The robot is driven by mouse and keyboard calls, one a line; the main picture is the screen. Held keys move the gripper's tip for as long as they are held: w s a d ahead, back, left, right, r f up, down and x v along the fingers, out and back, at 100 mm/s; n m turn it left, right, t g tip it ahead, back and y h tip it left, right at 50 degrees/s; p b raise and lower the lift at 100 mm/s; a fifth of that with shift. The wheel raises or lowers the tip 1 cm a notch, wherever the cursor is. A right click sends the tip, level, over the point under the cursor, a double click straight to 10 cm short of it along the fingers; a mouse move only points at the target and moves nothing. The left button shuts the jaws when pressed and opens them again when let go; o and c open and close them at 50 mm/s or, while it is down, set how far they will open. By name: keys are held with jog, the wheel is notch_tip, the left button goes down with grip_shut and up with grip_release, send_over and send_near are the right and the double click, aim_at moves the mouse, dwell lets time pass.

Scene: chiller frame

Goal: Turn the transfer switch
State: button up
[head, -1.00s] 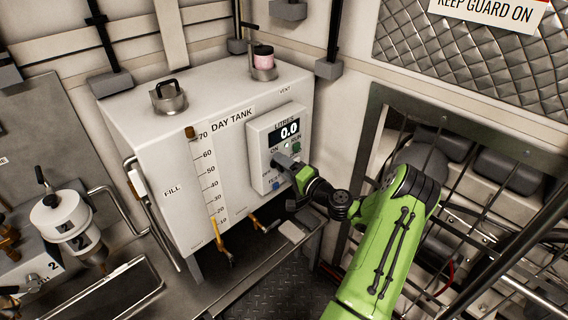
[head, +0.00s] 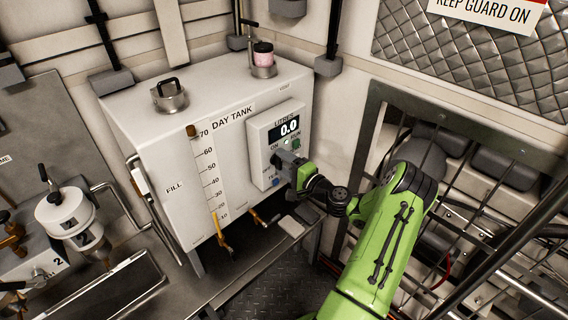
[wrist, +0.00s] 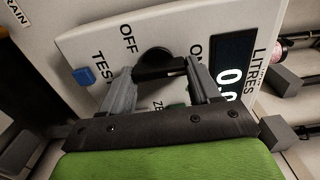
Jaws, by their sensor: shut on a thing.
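The transfer switch is a black rotary knob (wrist: 156,58) on the tilted control panel of the day tank (head: 160,125). In the wrist view it sits between the OFF and ON labels. Its bar lies roughly level across the picture, and its right end, with a pale mark, points towards the ON side. My gripper (wrist: 163,74) has one grey finger at each end of the bar and is shut on it. In the head view my gripper (head: 283,159) is at the panel's lower middle and hides the knob.
The panel also carries a display (head: 288,128) reading 0.0, a blue button (wrist: 84,76) by TEST and a green button (head: 296,142). A metal guard cage (head: 450,160) stands close on the right.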

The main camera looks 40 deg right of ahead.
jog(key=shift+f, duration=0.1)
jog(key=o, duration=1.1)
jog(key=shift+c, duration=0.2)
jog(key=s+p, duration=0.1)
jog(key=s, duration=1.4)
jog(key=shift+s+d, duration=0.2)
jog(key=shift+s, duration=0.2)
